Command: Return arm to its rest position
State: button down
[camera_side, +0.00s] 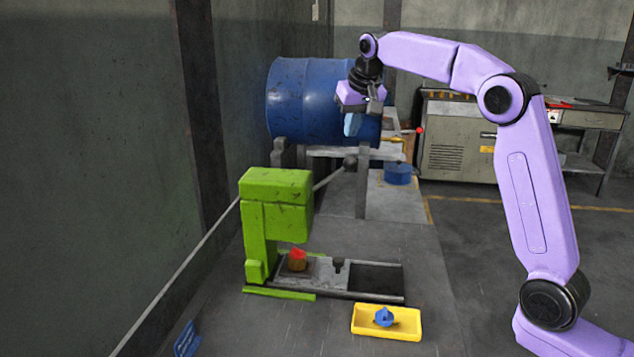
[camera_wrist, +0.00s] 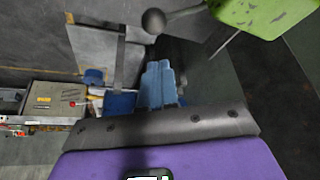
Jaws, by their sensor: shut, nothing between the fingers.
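My purple arm is raised and bent, with my gripper (camera_side: 352,125) hanging high in front of the blue drum in the side view. Its light blue fingers point down, are shut and hold nothing. In the wrist view the shut fingers of my gripper (camera_wrist: 161,84) show near the middle, apart from any object. The green press (camera_side: 275,205) stands below and to the left of my gripper; its corner also shows in the wrist view (camera_wrist: 265,12). A brown block with a red top (camera_side: 297,261) sits on the press bed.
A yellow tray (camera_side: 342,321) holding a blue piece (camera_side: 384,316) lies in front of the press. The blue drum (camera_side: 300,100) and a round blue container (camera_side: 398,173) are farther back.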

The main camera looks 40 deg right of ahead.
jog(key=shift+r, duration=0.65)
jog(key=s+a+f+n+g+y, duration=0.1)
jog(key=s+a+f+n, duration=0.3)
jog(key=s+a, duration=0.45)
jog(key=s+a+f+n+g+y, duration=0.1)
jog(key=s+a+f+n, duration=0.35)
jog(key=s, duration=0.65)
jog(key=s+d+f+n+g, duration=0.1)
jog(key=s+d+f+n, duration=0.1)
jog(key=s, duration=0.6)
jog(key=s+d+f+n+g, duration=0.1)
jog(key=s+d+f+n, duration=0.1)
jog(key=s+f, duration=0.3)
jog(key=s+d+f+n, duration=0.3)
jog(key=s+f, duration=0.1)
jog(key=s, duration=0.9)
jog(key=shift+f+g, duration=0.2)
jog(key=shift+g, duration=0.2)
jog(key=c, duration=1.8)
grip_release()
jog(key=shift+w, duration=0.1)
